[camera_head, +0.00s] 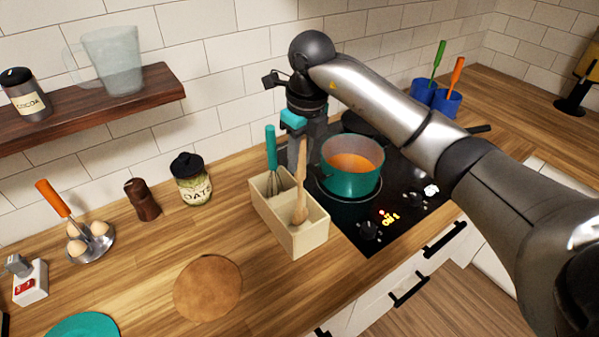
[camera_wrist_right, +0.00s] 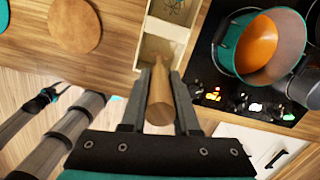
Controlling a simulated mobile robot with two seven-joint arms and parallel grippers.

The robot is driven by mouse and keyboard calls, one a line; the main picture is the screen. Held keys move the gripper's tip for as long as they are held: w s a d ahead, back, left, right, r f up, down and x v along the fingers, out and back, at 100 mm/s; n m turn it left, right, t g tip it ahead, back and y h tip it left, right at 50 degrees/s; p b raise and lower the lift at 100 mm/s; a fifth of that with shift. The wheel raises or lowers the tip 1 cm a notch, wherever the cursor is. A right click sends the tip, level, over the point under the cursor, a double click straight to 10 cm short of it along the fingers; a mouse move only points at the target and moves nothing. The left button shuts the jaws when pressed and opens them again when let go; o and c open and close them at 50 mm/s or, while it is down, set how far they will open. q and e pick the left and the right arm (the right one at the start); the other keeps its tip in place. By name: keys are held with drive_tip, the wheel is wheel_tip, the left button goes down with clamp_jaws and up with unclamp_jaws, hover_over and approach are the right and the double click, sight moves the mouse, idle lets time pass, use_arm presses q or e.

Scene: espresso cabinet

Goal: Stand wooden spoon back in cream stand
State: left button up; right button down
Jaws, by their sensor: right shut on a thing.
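The wooden spoon (camera_head: 301,192) is held nearly upright, bowl end down, over the front compartment of the cream stand (camera_head: 304,241). Its bowl shows within that compartment's opening; I cannot tell whether it touches the bottom. My right gripper (camera_head: 302,147) is shut on the upper handle. In the wrist view the handle end (camera_wrist_right: 160,101) sits between the two fingers (camera_wrist_right: 160,118), with the stand (camera_wrist_right: 163,27) beyond. A whisk with a teal handle (camera_head: 271,148) stands in the back compartment.
A teal pot (camera_head: 350,183) of orange soup stands on the black hob just right of the stand. An oat jar (camera_head: 190,180) and brown mill (camera_head: 142,200) stand to the left. A round brown board (camera_head: 208,289) lies front left. Counter between board and stand is clear.

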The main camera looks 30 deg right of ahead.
sight(299, 175)
drive_tip(key=shift+f, duration=2.3)
drive_tip(key=shift+f, duration=0.15)
drive_tip(key=c, duration=0.7)
unclamp_jaws()
drive_tip(key=shift+o, duration=0.2)
wheel_tip(299, 175, up, 12)
drive_tip(key=s+b, duration=0.1)
drive_tip(key=shift+s+d, duration=0.2)
